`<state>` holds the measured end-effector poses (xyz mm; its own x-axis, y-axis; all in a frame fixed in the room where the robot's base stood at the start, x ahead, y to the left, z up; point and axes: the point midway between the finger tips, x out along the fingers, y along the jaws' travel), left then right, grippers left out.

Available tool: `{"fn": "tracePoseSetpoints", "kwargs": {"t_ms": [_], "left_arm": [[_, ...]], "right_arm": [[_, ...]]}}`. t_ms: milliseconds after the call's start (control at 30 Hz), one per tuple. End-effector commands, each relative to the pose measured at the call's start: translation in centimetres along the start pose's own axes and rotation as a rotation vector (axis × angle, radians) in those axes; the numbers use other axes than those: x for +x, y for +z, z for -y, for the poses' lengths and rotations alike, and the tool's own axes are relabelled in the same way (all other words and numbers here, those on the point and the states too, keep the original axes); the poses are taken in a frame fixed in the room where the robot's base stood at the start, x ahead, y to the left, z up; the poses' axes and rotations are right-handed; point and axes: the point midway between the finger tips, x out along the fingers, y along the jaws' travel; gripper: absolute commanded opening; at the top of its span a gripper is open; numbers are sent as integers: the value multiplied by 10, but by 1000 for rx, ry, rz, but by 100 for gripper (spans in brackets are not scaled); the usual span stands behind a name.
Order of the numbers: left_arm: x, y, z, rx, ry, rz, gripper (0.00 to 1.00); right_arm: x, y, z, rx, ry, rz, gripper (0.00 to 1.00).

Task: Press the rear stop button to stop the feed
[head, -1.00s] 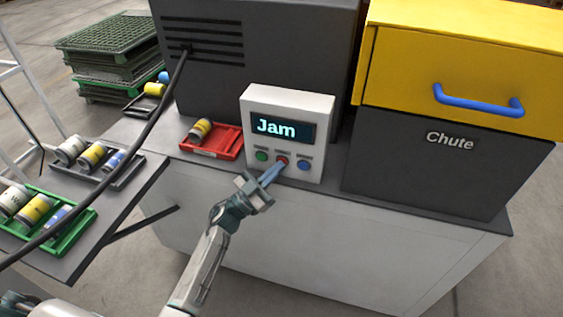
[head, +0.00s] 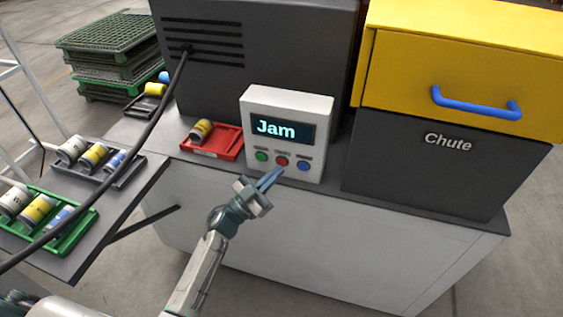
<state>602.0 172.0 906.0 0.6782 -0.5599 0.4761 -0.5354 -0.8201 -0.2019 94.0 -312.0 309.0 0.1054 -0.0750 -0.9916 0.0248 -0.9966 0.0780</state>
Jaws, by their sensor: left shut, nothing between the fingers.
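A white control box (head: 315,136) stands on the grey bench, its screen (head: 285,131) reading "Jam". Below the screen are a green button (head: 262,156), a red button (head: 282,162) and a blue button (head: 303,166); the small labels above them are too small to read. My left gripper (head: 272,178) is shut and empty, its blue fingertips just in front of and below the red button, apart from it. My right gripper is not in view.
A red tray (head: 228,148) with one can sits left of the box. A yellow drawer (head: 470,60) with a blue handle tops the dark chute (head: 430,165) at right. A black cable (head: 160,112) crosses the left side, over trays of cans (head: 75,235).

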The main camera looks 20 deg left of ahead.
Motion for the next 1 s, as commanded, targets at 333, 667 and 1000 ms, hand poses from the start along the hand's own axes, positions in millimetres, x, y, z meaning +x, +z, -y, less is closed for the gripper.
{"fn": "tracePoseSetpoints", "kwargs": {"t_ms": [333,667,1000], "left_arm": [[-22,-18,-16,-2,0,2,0],[-34,-25,-25,0,0,0,0],[-34,-25,-25,0,0,0,0]], "right_arm": [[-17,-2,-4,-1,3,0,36],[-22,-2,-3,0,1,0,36],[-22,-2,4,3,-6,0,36]]}}
